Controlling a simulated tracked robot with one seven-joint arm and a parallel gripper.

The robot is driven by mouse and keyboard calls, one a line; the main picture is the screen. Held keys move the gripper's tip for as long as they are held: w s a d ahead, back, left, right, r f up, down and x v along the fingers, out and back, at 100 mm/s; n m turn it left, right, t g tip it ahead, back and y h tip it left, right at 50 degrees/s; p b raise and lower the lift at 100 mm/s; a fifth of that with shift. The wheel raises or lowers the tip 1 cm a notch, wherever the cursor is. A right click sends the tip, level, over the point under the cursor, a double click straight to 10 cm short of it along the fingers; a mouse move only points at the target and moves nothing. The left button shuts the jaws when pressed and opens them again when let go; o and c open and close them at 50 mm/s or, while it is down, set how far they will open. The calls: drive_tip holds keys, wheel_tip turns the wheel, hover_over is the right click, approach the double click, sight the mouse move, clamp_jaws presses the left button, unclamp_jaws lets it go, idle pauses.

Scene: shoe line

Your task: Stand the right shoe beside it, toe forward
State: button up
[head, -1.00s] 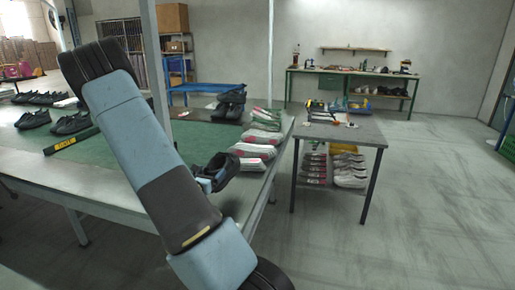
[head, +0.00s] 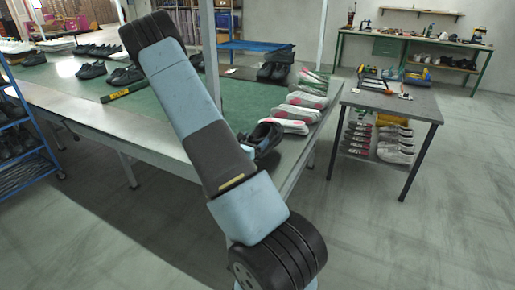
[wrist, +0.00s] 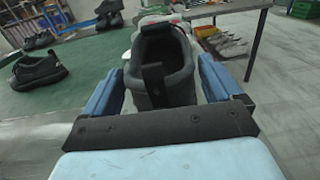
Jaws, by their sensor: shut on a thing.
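My gripper (wrist: 160,88) is shut on a black shoe (wrist: 163,62), one finger along each side. The heel and pull loop face the wrist camera, and the toe points away. Another black shoe (wrist: 38,70) stands alone on the green mat at left in the wrist view. Black shoes (head: 92,70) also stand on the mat at left in the head view.
Grey-and-pink shoes (head: 292,114) line the table's right end, close to the held shoe. A yellow-marked black strip (head: 124,92) lies on the green mat (head: 165,105). A side table (head: 395,103) stands to the right. A blue rack (head: 18,120) is at left.

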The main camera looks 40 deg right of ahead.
drive_tip(key=shift+f, duration=2.45)
drive_tip(key=o, duration=1.7)
drive_tip(key=shift+o, duration=0.2)
